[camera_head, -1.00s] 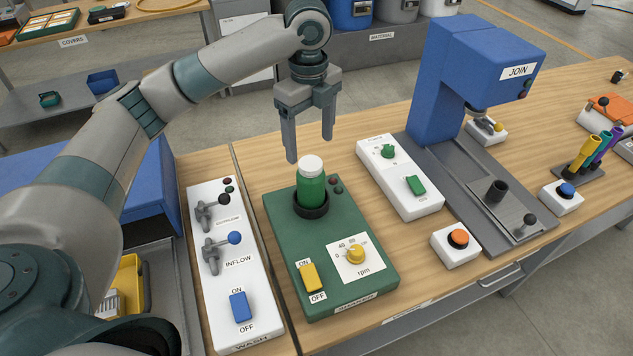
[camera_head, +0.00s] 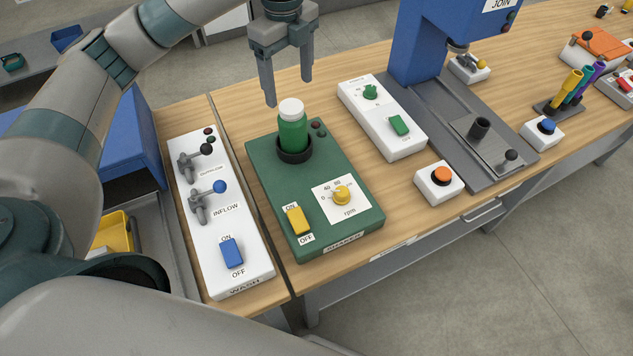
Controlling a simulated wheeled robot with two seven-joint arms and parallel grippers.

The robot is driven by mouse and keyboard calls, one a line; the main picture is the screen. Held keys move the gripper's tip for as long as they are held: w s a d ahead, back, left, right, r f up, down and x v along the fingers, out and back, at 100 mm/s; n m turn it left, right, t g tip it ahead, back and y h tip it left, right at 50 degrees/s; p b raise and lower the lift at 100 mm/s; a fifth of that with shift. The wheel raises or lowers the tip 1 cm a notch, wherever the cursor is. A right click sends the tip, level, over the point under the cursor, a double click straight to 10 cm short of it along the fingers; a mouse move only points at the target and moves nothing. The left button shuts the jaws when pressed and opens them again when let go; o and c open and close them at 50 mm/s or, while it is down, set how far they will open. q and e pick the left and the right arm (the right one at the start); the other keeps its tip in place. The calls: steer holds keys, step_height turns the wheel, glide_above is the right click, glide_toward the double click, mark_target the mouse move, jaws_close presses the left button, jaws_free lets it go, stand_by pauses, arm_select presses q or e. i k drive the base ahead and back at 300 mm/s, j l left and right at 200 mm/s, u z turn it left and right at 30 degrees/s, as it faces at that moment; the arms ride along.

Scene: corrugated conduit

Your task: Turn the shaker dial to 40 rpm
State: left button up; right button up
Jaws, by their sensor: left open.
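The green shaker (camera_head: 322,222) sits on the wooden bench in the middle of the head view. Its yellow dial (camera_head: 342,195) is at the front right, on a white plate marked 0, 40, 80 and rpm. The dial's exact setting is too small to read. A yellow ON/OFF switch (camera_head: 298,221) is left of the dial. A green bottle (camera_head: 292,130) with a white cap stands upright in the black holder at the shaker's back. My left gripper (camera_head: 289,94) is open and empty, pointing down above and behind the bottle, apart from the dial. My right gripper is not in view.
The white WASH panel (camera_head: 243,278) with levers and a blue switch is left of the shaker. A white box (camera_head: 408,146) with green controls, an orange button (camera_head: 441,175) and the blue JOIN press (camera_head: 421,45) are to the right.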

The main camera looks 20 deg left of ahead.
mark_target(342, 196)
steer(key=k+l, duration=0.1)
steer(key=l, duration=0.3)
steer(key=k+l, duration=0.15)
steer(key=l, duration=0.2)
steer(key=k+l, duration=0.1)
steer(key=l, duration=0.3)
